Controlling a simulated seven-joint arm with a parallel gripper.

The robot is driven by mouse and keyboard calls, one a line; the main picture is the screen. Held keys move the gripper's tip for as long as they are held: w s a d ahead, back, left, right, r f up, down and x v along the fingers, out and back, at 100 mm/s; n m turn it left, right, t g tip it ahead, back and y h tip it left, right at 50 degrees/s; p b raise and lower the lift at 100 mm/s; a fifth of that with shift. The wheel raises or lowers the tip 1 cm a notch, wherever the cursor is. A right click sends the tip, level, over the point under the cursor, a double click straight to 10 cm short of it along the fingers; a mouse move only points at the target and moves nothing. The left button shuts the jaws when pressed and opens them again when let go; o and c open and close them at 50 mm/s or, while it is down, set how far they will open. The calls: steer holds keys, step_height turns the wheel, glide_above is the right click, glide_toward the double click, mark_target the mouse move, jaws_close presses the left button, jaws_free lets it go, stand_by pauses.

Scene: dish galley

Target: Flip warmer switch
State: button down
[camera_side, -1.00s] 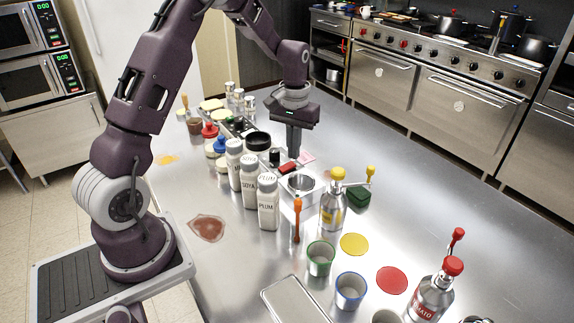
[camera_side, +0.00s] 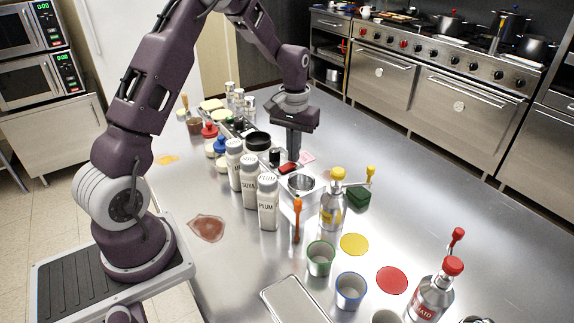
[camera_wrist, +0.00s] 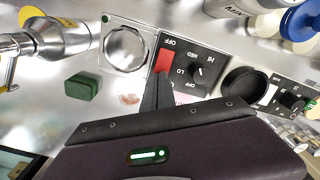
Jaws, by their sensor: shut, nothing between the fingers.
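The warmer's black control panel (camera_wrist: 212,68) shows in the wrist view, with a red rocker switch (camera_wrist: 164,52), a dial and an OFF mark beside the switch. A round steel well (camera_wrist: 125,48) is to its left. In the side view the red switch (camera_side: 287,168) is at the front of the warmer, beside the steel well (camera_side: 301,183). My gripper (camera_wrist: 156,84) is shut and empty, its fingertips right at the lower end of the red switch. I cannot tell whether they touch it. In the side view my gripper (camera_side: 293,158) points down just behind the switch.
White shaker bottles (camera_side: 268,203) stand in a row left of the warmer. A steel yellow-capped bottle (camera_side: 332,205) and a green block (camera_side: 357,198) are to its right. A second dial panel (camera_wrist: 290,100) and a black round well (camera_wrist: 242,85) are close by.

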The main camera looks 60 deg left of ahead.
steer(key=shift+f, duration=0.5)
steer(key=shift+r, duration=3.55)
steer(key=shift+d+r, duration=0.1)
steer(key=s+d+r+m+t, duration=0.3)
steer(key=s+d+r, duration=0.8)
steer(key=s+r, duration=0.15)
steer(key=s+d+m+t, duration=0.2)
steer(key=s+d, duration=0.3)
steer(key=s, duration=0.8)
steer(key=shift+s+d+m+t, duration=0.15)
steer(key=shift+m+t, duration=0.15)
steer(key=shift+m, duration=0.2)
